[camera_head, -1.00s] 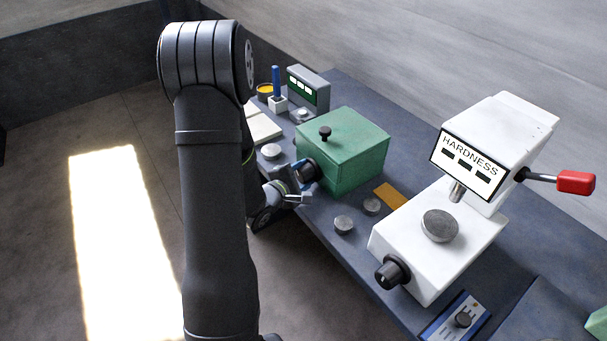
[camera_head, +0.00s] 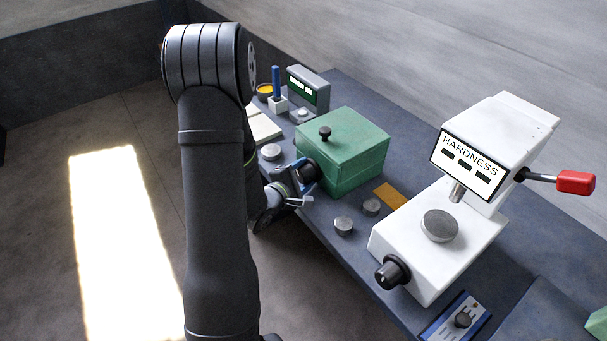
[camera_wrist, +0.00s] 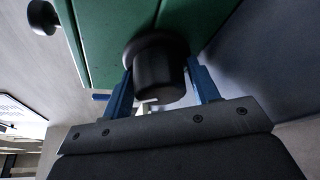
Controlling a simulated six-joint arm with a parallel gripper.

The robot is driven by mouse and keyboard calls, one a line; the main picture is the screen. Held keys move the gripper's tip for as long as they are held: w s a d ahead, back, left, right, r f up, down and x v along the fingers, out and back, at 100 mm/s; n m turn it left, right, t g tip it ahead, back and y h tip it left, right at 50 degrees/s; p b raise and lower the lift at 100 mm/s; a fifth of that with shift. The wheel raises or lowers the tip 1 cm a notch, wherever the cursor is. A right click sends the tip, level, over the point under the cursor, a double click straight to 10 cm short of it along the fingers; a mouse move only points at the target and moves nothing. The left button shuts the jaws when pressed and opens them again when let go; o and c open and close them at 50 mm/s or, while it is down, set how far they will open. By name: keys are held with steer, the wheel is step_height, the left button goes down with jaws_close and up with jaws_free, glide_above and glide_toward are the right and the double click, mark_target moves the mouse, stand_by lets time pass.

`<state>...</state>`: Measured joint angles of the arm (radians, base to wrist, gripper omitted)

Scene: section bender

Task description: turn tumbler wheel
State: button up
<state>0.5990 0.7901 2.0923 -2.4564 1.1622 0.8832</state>
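A green box (camera_head: 346,150) with a small black knob on its lid stands on the bench. A round black wheel (camera_head: 307,170) sticks out of its near left side, partly hidden by my gripper; I take it for the tumbler wheel. In the wrist view the wheel (camera_wrist: 158,75) lies between the two blue fingers. My gripper (camera_wrist: 160,85) is open around it, one finger on each side, with narrow gaps showing beside the wheel. In the head view my gripper (camera_head: 298,187) is at the box's side, partly hidden by the wrist.
A white hardness tester (camera_head: 420,265) with a red-tipped lever stands to the right. Metal discs (camera_head: 344,226) and an orange strip (camera_head: 390,196) lie between it and the box. A grey display unit (camera_head: 308,90) and a blue-handled item (camera_head: 277,90) stand behind.

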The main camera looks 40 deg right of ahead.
steer(key=v, duration=1.7)
steer(key=shift+s+a, duration=0.15)
steer(key=shift+s, duration=0.05)
steer(key=shift+o, duration=0.5)
steer(key=shift+o, duration=0.9)
steer(key=shift+w, duration=0.1)
steer(key=w+a+f+n+g+h, duration=0.2)
steer(key=w+f+n+g+h, duration=0.1)
steer(key=w+n+g, duration=0.3)
steer(key=shift+n, duration=0.3)
steer(key=d, duration=1.7)
steer(key=shift+s+d+f, duration=0.1)
steer(key=shift+s+d, duration=0.1)
steer(key=shift+s, duration=0.05)
